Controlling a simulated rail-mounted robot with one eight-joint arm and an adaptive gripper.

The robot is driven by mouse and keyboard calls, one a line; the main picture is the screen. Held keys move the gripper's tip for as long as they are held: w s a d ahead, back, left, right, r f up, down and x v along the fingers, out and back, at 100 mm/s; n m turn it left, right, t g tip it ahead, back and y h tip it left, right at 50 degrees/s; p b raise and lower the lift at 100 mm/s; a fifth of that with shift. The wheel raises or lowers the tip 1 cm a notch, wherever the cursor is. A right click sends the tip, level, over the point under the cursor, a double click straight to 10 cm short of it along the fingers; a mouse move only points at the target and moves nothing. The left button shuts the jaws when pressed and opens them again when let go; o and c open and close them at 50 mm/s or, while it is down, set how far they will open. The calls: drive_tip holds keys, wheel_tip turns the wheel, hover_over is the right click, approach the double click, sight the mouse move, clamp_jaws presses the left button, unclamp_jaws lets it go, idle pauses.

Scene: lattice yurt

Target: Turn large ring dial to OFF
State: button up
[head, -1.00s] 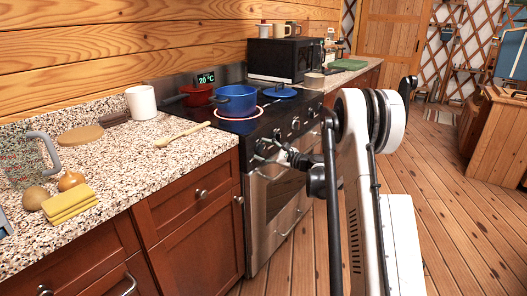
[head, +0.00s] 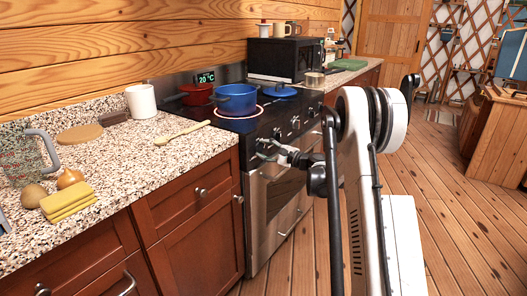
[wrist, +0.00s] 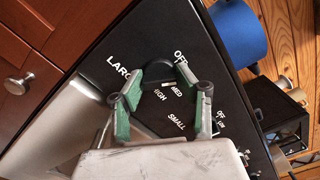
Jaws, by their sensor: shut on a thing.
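The large ring dial (wrist: 157,71) is a black knob on the dark stove panel in the wrist view. The words OFF, LARGE, HIGH, MED and SMALL are printed around it. My gripper (wrist: 162,73) has its green-padded fingers on either side of the knob and is shut on it. Part of the knob is hidden by the fingers, and I cannot clearly read its setting. In the head view my gripper (head: 263,149) is at the near end of the stove's (head: 268,200) front panel, where the dial is hard to make out.
A blue pot (head: 237,99) stands on a burner with a glowing red rim. A red pan (head: 197,94) is behind it. Other knobs (head: 295,122) run along the panel. A wooden spoon (head: 182,133) lies on the counter (head: 130,160). The floor (head: 460,225) at right is clear.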

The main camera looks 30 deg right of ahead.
drive_tip(key=n+b, duration=0.1)
drive_tip(key=n, duration=0.4)
drive_tip(key=shift+n, duration=0.4)
idle(0.3)
drive_tip(key=o, duration=1.1)
drive_tip(key=shift+s, duration=0.1)
drive_tip(key=v, duration=1.2)
